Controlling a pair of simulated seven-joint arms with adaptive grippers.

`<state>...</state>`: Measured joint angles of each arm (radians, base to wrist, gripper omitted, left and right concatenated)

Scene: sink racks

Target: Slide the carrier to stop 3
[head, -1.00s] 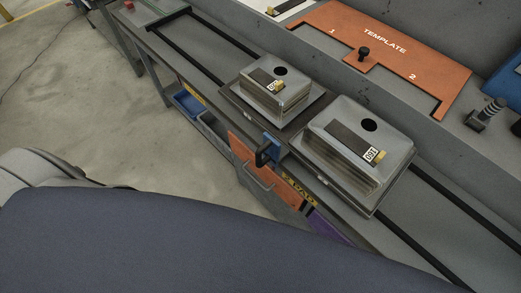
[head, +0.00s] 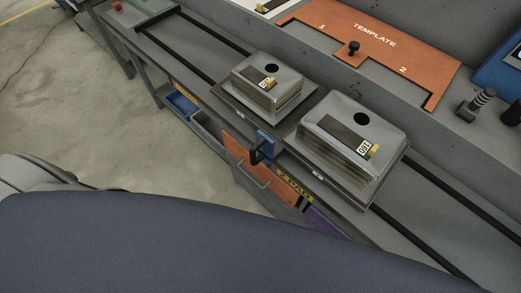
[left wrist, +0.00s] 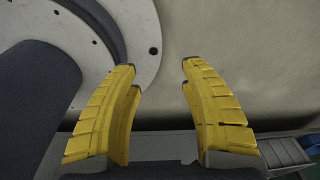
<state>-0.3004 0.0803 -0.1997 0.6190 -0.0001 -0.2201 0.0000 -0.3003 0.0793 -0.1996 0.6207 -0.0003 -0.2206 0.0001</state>
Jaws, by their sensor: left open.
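The carrier (head: 225,97) appears to be the dark plate assembly on two black rails (head: 200,28). It bears two grey metal boxes, a left one (head: 287,70) and a right one (head: 385,128), each with a round dark hole and a small label. A blue bracket with a black handle (head: 259,154) sticks out at its front edge. In the left wrist view my left gripper (left wrist: 158,66) has its yellow fingers apart, with nothing between them. Neither gripper shows in the head view. No stop 3 mark is legible.
An orange template board (head: 425,62) marked 1 and 2, with a black knob (head: 353,47), lies behind the rails. A ribbed grey post (head: 477,104) stands at right. Below are an orange drawer (head: 243,163) and a blue bin (head: 180,104). The rails are bare on both sides.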

